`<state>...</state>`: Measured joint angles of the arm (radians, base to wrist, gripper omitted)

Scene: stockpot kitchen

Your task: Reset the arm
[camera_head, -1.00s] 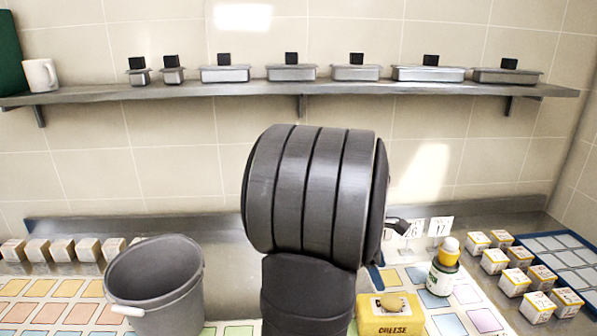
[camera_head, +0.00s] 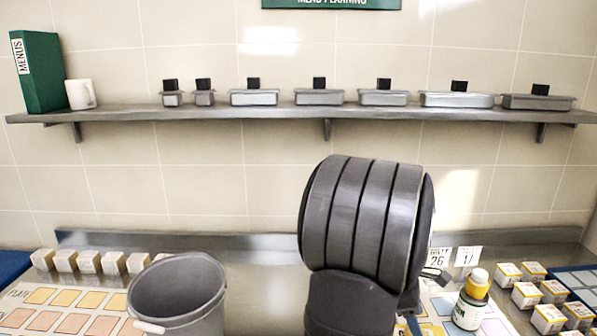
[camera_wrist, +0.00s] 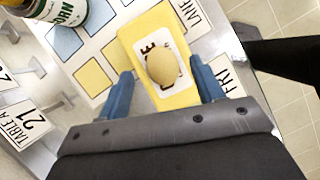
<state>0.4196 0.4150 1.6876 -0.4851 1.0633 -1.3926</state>
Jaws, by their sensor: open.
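My gripper (camera_wrist: 161,66) is open in the wrist view, its two blue fingers apart. A yellow block of cheese (camera_wrist: 148,33) lies below and beyond the fingers, with a round tan item (camera_wrist: 163,67) on its label. The item shows between the fingers, with no finger seen touching it. In the head view my dark arm stands right of centre and hides most of the gripper and the cheese block.
A grey bucket (camera_head: 180,290) stands left of my arm. A green-labelled corn jar (camera_head: 468,312) with a yellow top, number cards (camera_head: 467,256) and several small boxes (camera_head: 525,295) stand to the right. A shelf (camera_head: 280,113) with lidded pans runs along the wall.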

